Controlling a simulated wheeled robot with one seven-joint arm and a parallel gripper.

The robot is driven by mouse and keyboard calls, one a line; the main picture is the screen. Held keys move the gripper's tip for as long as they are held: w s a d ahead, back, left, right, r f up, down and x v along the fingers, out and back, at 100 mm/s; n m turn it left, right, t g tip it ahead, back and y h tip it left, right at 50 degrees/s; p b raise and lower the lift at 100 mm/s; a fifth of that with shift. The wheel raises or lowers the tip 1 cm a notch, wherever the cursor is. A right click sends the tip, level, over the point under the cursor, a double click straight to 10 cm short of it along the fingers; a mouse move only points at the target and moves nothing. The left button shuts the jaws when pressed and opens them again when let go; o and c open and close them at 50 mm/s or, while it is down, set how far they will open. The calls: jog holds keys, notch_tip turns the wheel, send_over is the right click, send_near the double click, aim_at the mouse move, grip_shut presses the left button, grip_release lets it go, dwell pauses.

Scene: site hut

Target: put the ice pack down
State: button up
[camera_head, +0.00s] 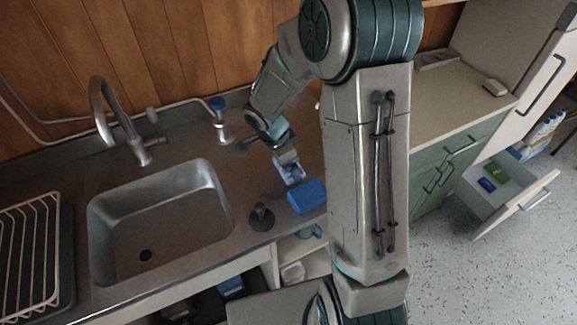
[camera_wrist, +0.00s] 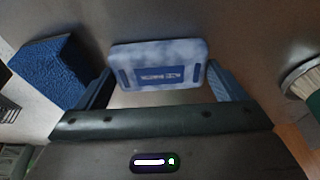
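The ice pack (camera_wrist: 158,65) is a flat white-and-blue pack with a dark blue label. In the wrist view it lies between the two fingers of my gripper (camera_wrist: 162,88), which meet its left and right edges. In the head view the ice pack (camera_head: 291,172) shows pale under my gripper (camera_head: 287,160), over the counter right of the sink. Whether its underside touches the counter is hard to tell.
A blue block (camera_head: 307,196) lies close beside the pack; it also shows in the wrist view (camera_wrist: 50,70). An open drawer (camera_head: 515,205) is at right.

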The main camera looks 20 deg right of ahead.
jog(key=shift+c, duration=0.9)
jog(key=shift+r, duration=0.1)
notch_tip(320, 180, up, 10)
jog(key=shift+b, duration=0.45)
